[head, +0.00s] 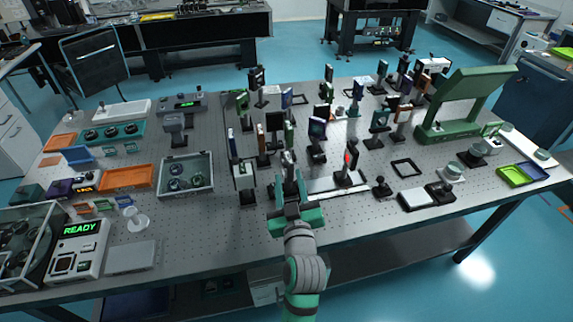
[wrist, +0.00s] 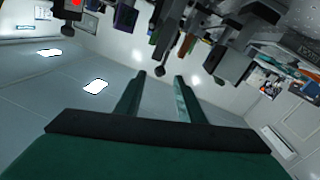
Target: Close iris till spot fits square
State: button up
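My gripper (head: 290,188) is above the front middle of the optical table. In the wrist view my gripper (wrist: 160,85) has two green fingers standing apart, with nothing held. A dark round knob on a thin stem (wrist: 160,71) shows in the gap at the fingertips; I cannot tell its depth or whether it is the iris lever. A dark upright card (head: 343,179) with a red spot (head: 351,160) stands right of my gripper. Red also shows at the wrist view's top left edge. The square and the spot's fit are too small to judge. The iris is not clearly identifiable.
Several upright optics on posts crowd the table behind my gripper. A black-framed plate (head: 244,176) stands close on the left. A small black knobbed post (head: 381,187) stands right of the card. A clear-lidded box (head: 186,172) is further left.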

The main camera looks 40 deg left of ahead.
aim_at(286, 167)
jog(key=x, duration=0.6)
jog(key=shift+w+a, duration=0.2)
jog(key=shift+w, duration=0.05)
jog(key=shift+c, duration=0.5)
grip_shut()
